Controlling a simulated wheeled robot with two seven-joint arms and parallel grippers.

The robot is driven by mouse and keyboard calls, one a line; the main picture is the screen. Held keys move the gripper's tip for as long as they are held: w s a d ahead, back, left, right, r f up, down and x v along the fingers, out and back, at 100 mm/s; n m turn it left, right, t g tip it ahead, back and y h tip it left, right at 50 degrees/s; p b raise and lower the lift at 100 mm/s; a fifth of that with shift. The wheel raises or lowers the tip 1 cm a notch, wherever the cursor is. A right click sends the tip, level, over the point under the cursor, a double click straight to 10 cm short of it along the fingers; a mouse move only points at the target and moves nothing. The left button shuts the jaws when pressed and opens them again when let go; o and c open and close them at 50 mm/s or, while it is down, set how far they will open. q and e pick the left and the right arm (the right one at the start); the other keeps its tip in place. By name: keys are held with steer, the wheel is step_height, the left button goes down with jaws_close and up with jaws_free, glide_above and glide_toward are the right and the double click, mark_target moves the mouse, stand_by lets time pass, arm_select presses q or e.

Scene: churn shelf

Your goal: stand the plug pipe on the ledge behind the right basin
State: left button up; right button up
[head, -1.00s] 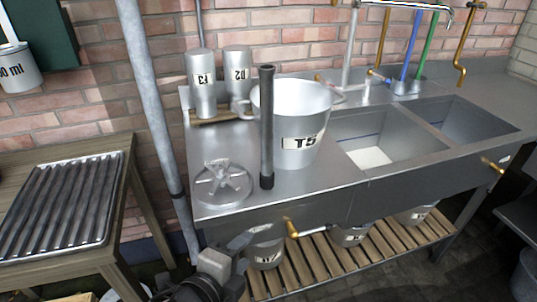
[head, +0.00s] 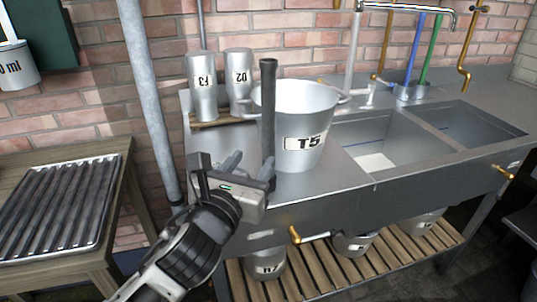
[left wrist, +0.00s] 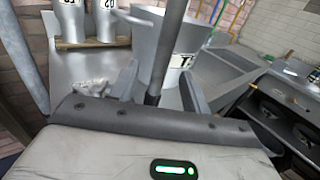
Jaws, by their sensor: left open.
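The plug pipe (head: 268,105), a dark upright tube, stands on the steel counter in front of the T5 bucket. My left gripper (head: 250,164) is open at its lower part, its fingers pointing away from me. In the left wrist view the pipe (left wrist: 168,45) passes between the two spread fingers (left wrist: 158,88); I cannot tell whether either touches it. The pipe's foot is hidden by the gripper. The right basin (head: 472,122) is at the far right of the sink, with the flat steel ledge (head: 470,88) behind it. My right gripper is not in view.
The T5 bucket (head: 300,110) stands close behind the pipe. Two bottles (head: 203,88) stand on a wooden board at back left. Taps and coloured pipes (head: 414,60) rise behind the basins. The left basin (head: 385,140) lies between the bucket and right basin.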

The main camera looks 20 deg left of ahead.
mark_target(266, 146)
arm_select(q)
steer(key=w, duration=0.5)
steer(key=w+d, duration=0.1)
steer(key=w, duration=0.2)
jaws_close()
